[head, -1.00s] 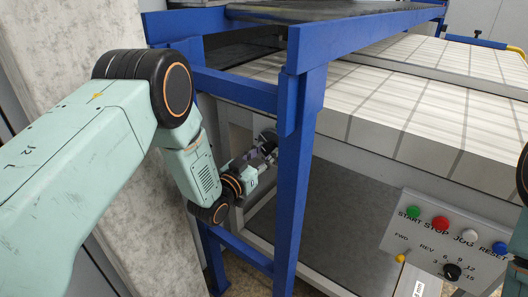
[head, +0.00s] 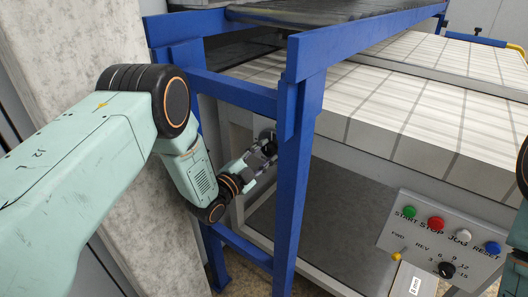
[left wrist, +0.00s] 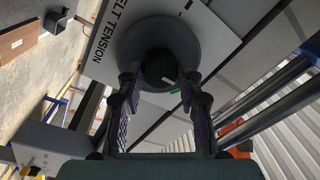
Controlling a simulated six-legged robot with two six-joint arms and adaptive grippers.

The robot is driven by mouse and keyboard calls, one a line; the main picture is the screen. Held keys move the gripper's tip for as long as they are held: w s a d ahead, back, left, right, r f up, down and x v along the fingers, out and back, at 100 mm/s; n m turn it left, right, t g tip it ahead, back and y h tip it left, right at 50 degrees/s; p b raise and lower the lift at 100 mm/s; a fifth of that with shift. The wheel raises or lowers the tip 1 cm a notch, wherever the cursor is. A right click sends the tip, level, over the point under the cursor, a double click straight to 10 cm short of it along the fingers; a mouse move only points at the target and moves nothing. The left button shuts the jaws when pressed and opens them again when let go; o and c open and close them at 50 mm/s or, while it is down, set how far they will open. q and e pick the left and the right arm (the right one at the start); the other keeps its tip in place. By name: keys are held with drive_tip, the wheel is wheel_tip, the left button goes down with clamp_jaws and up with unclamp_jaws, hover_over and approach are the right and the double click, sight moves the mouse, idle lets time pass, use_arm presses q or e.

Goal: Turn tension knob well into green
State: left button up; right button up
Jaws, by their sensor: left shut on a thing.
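The tension knob (left wrist: 158,45) is a dark round disc with a black hub, on a light plate (left wrist: 105,60) lettered "BELT TENSION" in the left wrist view. My left gripper (left wrist: 160,78) is shut on the knob, a finger on each side of the hub. A small green mark (left wrist: 175,92) shows just below the hub; the pointer's place on the scale cannot be made out. In the head view the left gripper (head: 262,152) is behind the blue frame, at the machine's side, with a dark bit of the knob (head: 268,134) at its tips. My right gripper is out of view.
A blue frame post (head: 296,180) stands close to the right of my left gripper, with a crossbar (head: 235,92) above it. A concrete pillar (head: 85,50) is at the left. A control panel (head: 445,240) with coloured buttons is at the lower right.

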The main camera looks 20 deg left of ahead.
use_arm(q)
drive_tip(key=shift+f+m+h+p, duration=0.1)
drive_tip(key=shift+m+h+p, duration=0.25)
drive_tip(key=shift+m, duration=1.65)
drive_tip(key=o, duration=1.1)
drive_tip(key=shift+o, duration=0.4)
